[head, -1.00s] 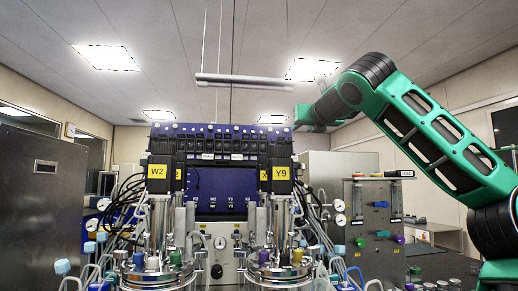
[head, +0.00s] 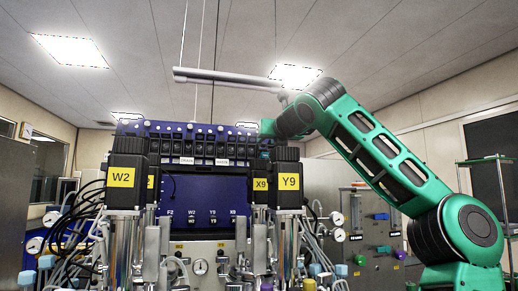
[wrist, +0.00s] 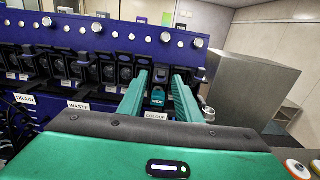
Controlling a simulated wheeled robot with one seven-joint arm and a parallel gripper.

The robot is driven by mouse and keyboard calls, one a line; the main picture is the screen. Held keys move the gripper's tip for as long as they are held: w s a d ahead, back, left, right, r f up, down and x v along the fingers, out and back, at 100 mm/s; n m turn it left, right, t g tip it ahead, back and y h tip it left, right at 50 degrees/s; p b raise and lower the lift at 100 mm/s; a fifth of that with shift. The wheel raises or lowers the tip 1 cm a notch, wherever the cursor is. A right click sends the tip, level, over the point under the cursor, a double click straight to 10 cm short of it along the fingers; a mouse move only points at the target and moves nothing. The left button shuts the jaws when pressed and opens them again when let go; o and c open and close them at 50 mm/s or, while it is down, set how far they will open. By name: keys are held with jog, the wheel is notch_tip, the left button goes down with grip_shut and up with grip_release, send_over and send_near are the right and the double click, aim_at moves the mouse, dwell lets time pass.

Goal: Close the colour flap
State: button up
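The colour station is the spot above a white COLOUR label (wrist: 157,115) on the blue pump panel (wrist: 110,37). A small teal part (wrist: 158,96) sits just above this label, between my gripper's fingers; it may belong to the colour flap. How far the flap is open I cannot tell. My gripper (wrist: 159,76) is open, its two green fingers reaching toward the panel on either side of the teal part. No contact can be made out. In the head view my gripper (head: 267,128) is at the panel's right end, its fingers hidden.
A row of black pump heads (wrist: 83,68) runs left, above DRAIN (wrist: 26,99) and WASTE (wrist: 79,106) labels. A small metal knob (wrist: 208,114) stands right of the fingers. A grey cabinet (wrist: 245,85) stands further right. Vessel motors W2 (head: 123,178) and Y9 (head: 289,181) stand before the panel.

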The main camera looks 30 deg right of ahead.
aim_at(264, 143)
jog(key=shift+x, duration=3.45)
jog(key=shift+d, duration=0.15)
jog(key=c, duration=0.7)
